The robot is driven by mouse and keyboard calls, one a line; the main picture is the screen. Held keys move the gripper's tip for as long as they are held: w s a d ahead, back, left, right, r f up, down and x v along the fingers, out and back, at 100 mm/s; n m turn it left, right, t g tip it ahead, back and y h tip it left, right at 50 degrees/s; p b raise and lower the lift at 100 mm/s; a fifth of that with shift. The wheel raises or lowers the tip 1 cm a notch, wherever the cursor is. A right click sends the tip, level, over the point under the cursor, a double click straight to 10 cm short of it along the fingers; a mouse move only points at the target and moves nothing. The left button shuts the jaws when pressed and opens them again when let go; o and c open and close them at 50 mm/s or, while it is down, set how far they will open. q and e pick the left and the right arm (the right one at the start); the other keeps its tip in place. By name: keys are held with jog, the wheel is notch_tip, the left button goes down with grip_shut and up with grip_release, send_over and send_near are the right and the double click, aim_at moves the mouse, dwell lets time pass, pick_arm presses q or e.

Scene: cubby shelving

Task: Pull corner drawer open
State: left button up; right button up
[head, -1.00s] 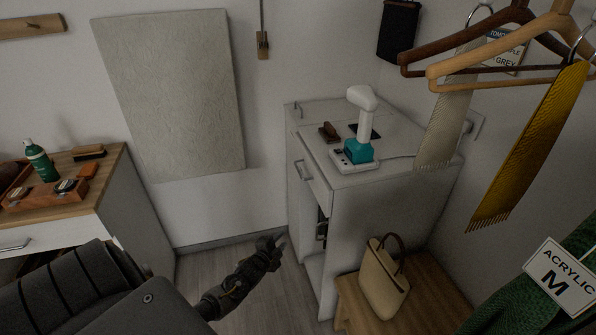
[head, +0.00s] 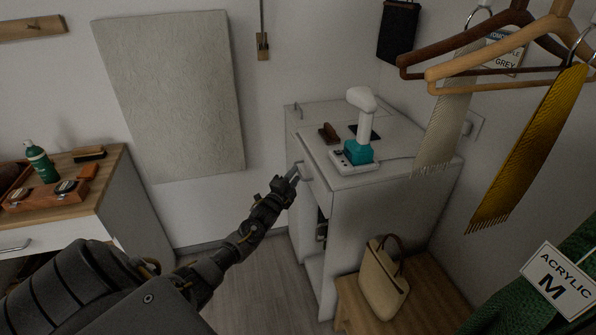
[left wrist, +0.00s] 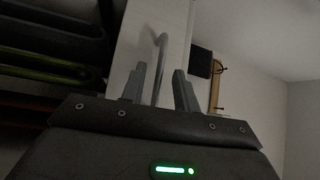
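The white corner cabinet (head: 385,215) stands in the corner, with its drawer front (head: 315,178) facing left. A metal bar handle shows in the left wrist view (left wrist: 160,68), upright in that picture, between the two fingers of my left gripper (left wrist: 158,88). The fingers are apart, with gaps on both sides of the handle. In the head view my left gripper (head: 292,174) is at the drawer front and covers much of the handle. My right gripper is out of view.
A handled appliance with a teal base (head: 358,152) and a brown brush (head: 328,133) are on the cabinet top. A tan bag (head: 383,282) stands on a wooden bench (head: 345,302) in front of the cabinet. Hangers (head: 490,62) and scarves hang at right. A wooden-topped dresser (head: 95,200) stands left.

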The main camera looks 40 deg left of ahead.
pick_arm(q)
jog(key=shift+x, duration=1.8)
grip_shut()
